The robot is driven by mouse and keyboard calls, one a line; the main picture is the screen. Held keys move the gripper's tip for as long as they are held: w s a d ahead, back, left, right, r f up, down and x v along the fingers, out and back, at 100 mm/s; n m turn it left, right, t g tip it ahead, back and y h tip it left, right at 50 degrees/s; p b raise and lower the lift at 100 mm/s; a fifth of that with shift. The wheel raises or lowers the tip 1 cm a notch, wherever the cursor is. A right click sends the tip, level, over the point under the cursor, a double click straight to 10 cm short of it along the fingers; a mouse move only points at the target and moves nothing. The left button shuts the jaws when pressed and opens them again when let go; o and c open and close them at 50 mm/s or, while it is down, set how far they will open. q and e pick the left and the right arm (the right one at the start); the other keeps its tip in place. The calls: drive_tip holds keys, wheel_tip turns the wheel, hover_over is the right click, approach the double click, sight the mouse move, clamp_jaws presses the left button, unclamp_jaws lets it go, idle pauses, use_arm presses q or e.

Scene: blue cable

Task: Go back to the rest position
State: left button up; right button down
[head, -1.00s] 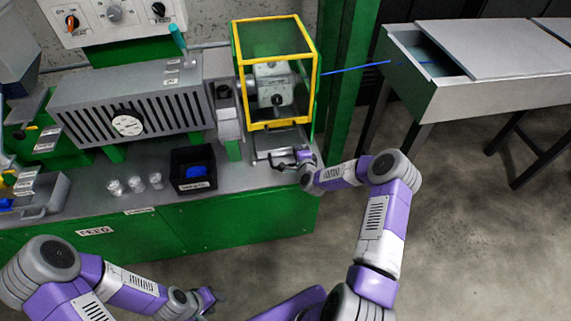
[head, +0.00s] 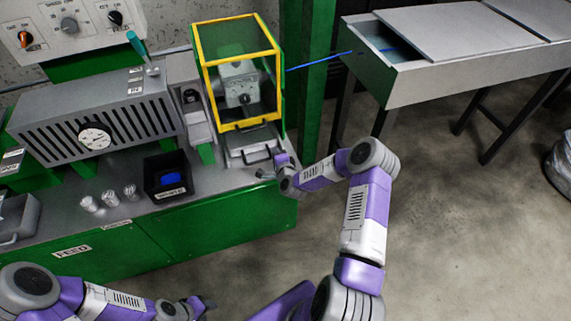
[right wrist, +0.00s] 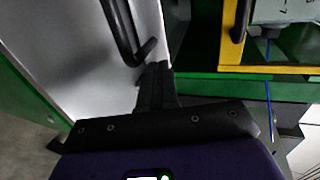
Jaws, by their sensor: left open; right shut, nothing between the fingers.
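The blue cable (head: 320,61) runs from the right side of the yellow-framed guarded machine (head: 240,75) to the open grey trough at the right. In the right wrist view, a thin blue line (right wrist: 269,95) hangs below the yellow frame. My right gripper (head: 270,173) is at the bench's right front corner, by the plate with a black handle (head: 257,155). In the right wrist view its fingers (right wrist: 157,85) are together and empty, close to a black handle (right wrist: 125,35); I cannot tell if they touch. My left gripper (head: 206,304) is low in front of the bench, open and empty.
A black bin (head: 168,188) with blue contents and several small clear cups (head: 110,197) stand on the green bench (head: 180,232). A grey slotted unit (head: 60,125) stands behind them. The grey trough (head: 430,85) is at the right. The floor before it is clear.

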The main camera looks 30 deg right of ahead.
drive_tip(key=p+v, duration=0.1)
drive_tip(key=v, duration=0.7)
drive_tip(key=shift+s+r+p, duration=0.2)
drive_tip(key=shift+p, duration=0.2)
drive_tip(key=shift+a, duration=0.1)
drive_tip(key=s+a+f+n+g+y+p, duration=0.1)
drive_tip(key=s+a+f+n+g+y, duration=0.5)
drive_tip(key=a, duration=0.5)
drive_tip(key=s+a+f+n+g+y, duration=0.2)
drive_tip(key=s+a+f+n+g, duration=0.1)
drive_tip(key=s+a+n, duration=0.65)
drive_tip(key=s+a+n+g, duration=0.3)
drive_tip(key=s+a+g, duration=0.1)
drive_tip(key=s, duration=0.5)
drive_tip(key=shift+g, duration=0.4)
drive_tip(key=c, duration=1.8)
unclamp_jaws()
drive_tip(key=shift+f, duration=0.15)
